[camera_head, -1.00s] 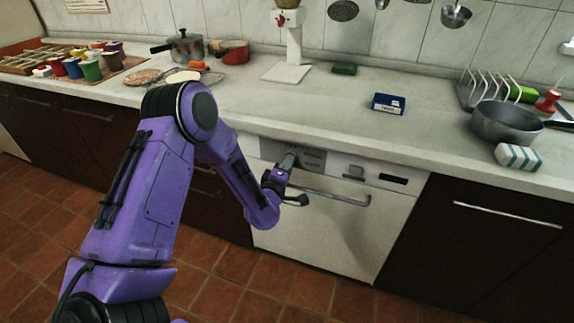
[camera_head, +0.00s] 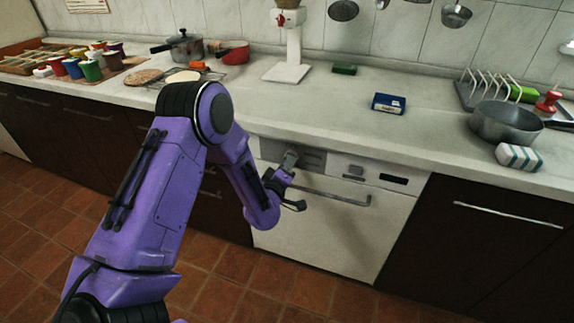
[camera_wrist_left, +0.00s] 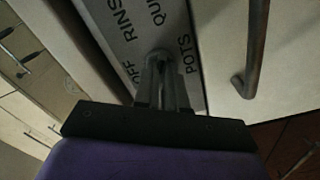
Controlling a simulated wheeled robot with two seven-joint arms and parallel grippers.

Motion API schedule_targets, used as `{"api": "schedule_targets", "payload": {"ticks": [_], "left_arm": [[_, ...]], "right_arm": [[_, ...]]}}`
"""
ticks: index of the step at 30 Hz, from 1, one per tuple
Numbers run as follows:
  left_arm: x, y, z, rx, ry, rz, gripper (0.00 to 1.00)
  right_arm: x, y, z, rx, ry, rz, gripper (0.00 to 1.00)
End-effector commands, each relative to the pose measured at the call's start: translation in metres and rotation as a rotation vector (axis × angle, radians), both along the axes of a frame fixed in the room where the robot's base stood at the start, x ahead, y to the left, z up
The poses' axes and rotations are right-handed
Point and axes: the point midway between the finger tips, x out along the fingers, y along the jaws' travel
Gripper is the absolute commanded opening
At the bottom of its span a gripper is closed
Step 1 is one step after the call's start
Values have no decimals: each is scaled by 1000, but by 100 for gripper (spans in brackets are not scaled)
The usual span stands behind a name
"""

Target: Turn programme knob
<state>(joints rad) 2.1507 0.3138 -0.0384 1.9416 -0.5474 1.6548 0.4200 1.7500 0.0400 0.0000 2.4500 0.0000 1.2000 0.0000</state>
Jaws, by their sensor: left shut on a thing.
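The white dishwasher (camera_head: 325,235) stands under the counter, with a grey control panel (camera_head: 312,160) at its upper left. My left gripper (camera_head: 290,157) reaches this panel and is shut on the programme knob. In the left wrist view the knob (camera_wrist_left: 158,54) shows as a small grey rounded top between the fingertips of the gripper (camera_wrist_left: 163,72). Labels OFF, RINSE, a partly cut-off QUICK and POTS surround it. The fingers hide most of the knob, so its pointer cannot be read. My right gripper is not in view.
The dishwasher's bar handle (camera_head: 335,197) runs just right of and below my left gripper. The counter edge overhangs above it.

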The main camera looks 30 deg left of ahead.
Motion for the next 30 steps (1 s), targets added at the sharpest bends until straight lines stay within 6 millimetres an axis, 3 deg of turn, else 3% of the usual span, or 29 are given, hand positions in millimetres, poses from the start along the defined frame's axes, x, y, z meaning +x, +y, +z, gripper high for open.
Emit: {"api": "schedule_targets", "payload": {"ticks": [2, 3, 5, 16, 24, 30], "left_arm": [[-1, 0, -1, -1, 3, 0, 0], [-1, 0, -1, -1, 3, 0, 20], [-1, 0, -1, -1, 3, -1, 36], [-9, -3, -1, -1, 2, -2, 36], [-69, -18, -3, 0, 5, -4, 36], [-99, -24, -2, 0, 3, -2, 36]], "right_arm": [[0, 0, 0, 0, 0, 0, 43], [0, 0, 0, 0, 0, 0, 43], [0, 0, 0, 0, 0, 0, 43], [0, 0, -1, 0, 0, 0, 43], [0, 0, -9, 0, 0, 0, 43], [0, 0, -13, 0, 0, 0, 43]]}}
